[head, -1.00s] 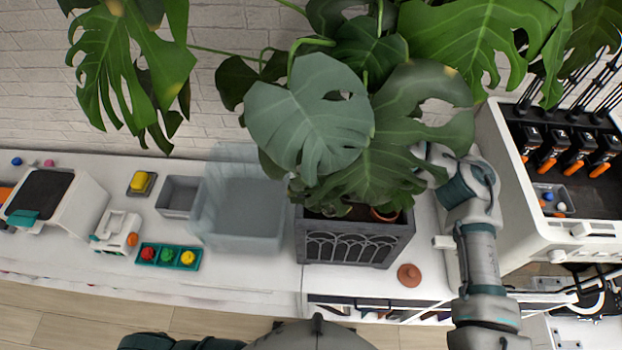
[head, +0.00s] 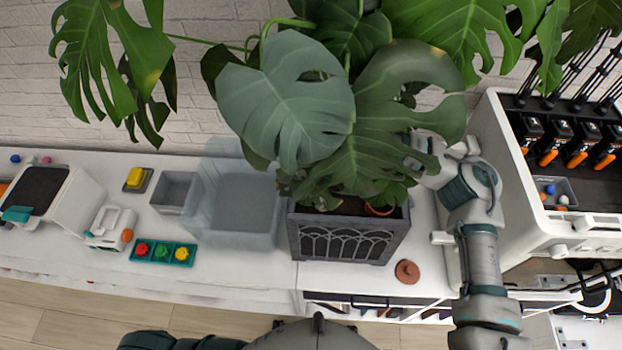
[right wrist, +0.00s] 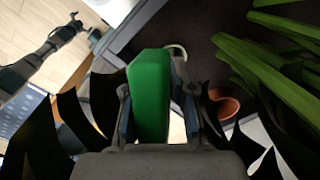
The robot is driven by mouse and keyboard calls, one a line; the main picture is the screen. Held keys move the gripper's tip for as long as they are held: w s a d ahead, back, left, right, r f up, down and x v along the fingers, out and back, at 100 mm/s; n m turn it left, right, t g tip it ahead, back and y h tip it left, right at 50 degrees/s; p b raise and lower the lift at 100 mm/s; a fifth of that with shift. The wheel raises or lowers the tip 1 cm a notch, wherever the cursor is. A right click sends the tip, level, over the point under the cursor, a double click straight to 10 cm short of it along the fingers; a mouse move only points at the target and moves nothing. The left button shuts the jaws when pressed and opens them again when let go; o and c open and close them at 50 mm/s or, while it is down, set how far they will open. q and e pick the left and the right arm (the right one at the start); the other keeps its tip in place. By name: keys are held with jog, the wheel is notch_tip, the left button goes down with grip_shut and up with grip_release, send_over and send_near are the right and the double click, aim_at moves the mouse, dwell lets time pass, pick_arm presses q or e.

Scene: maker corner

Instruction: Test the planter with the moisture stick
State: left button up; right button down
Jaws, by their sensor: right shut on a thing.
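The dark grey planter (head: 345,246) with an arched lattice front stands on the white bench in the head view, with a large-leaved plant (head: 290,110) above it. My right gripper (right wrist: 150,85) is shut on a green block-shaped handle, which I take to be the moisture stick (right wrist: 151,95). In the head view the right hand is partly behind leaves at the planter's right, and its fingers and the stick are hidden. The stick's lower end is not visible, so I cannot tell whether it touches soil. My left gripper appears small and unclear in the right wrist view (right wrist: 82,28).
A terracotta pot (head: 380,210) sits in the planter; a terracotta disc (head: 407,271) lies in front. A translucent bin (head: 207,237) stands left of the planter. A white printer-like machine (head: 490,150) stands close to the right arm. Leaves crowd the space above the planter.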

jog(key=shift+s+f, duration=0.1)
jog(key=shift+f, duration=0.25)
jog(key=shift+a+f+b, duration=0.1)
jog(key=shift+f+b, duration=0.15)
jog(key=shift+b, duration=0.05)
pick_arm(q)
jog(key=shift+d+f, duration=0.65)
jog(key=shift+d, duration=0.05)
pick_arm(e)
jog(key=shift+s+f, duration=0.1)
jog(key=shift+f, duration=0.2)
pick_arm(q)
jog(key=shift+a, duration=0.15)
pick_arm(e)
jog(key=c, duration=0.9)
grip_release()
jog(key=shift+a, duration=0.15)
jog(key=shift+a+r, duration=0.1)
jog(key=shift+a, duration=0.15)
pick_arm(q)
jog(key=shift+a+f, duration=0.1)
jog(key=shift+a, duration=0.35)
pick_arm(e)
jog(key=shift+a, duration=0.1)
